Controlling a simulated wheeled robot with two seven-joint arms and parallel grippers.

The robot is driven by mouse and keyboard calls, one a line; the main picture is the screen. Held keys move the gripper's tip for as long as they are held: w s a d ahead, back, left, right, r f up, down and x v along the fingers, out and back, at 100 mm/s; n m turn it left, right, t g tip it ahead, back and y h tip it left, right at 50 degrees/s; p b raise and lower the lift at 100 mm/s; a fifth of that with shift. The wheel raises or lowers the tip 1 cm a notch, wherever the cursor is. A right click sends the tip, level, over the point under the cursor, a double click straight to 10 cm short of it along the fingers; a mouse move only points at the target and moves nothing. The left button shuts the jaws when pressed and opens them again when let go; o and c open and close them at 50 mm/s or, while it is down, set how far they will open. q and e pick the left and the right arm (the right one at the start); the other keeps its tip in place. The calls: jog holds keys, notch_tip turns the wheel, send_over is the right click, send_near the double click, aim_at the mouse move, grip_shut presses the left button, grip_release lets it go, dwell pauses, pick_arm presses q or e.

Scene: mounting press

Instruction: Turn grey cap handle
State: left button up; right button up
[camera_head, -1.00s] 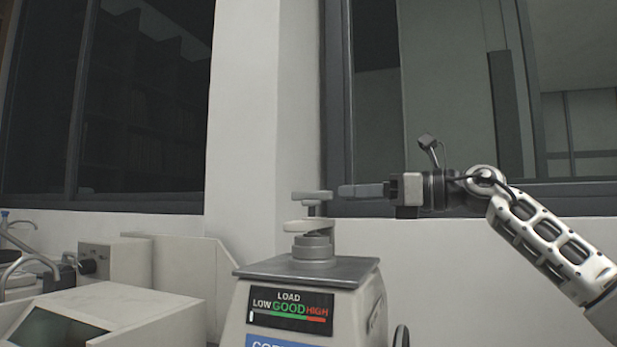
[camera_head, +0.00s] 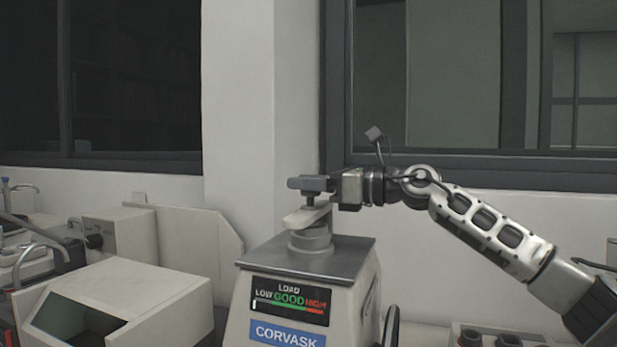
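The mounting press (camera_head: 310,260) stands in the middle, with a LOAD display and a blue CORVASK label on its front. A light cap arm (camera_head: 306,217) sits on its round neck, and the grey cap handle (camera_head: 307,185) is the bar above it. My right gripper (camera_head: 316,184) comes in from the right at handle height, and its fingers overlap the handle. Whether the fingers are closed on the handle cannot be made out. My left gripper is not in view.
A white box-shaped machine (camera_head: 115,297) with a dark opening stands at the left front. Another white unit (camera_head: 122,236) with a dark knob is behind it. A tray with dark round items (camera_head: 487,338) is at the lower right. Windows and a wall pillar close off the back.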

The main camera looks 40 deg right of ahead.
grip_shut()
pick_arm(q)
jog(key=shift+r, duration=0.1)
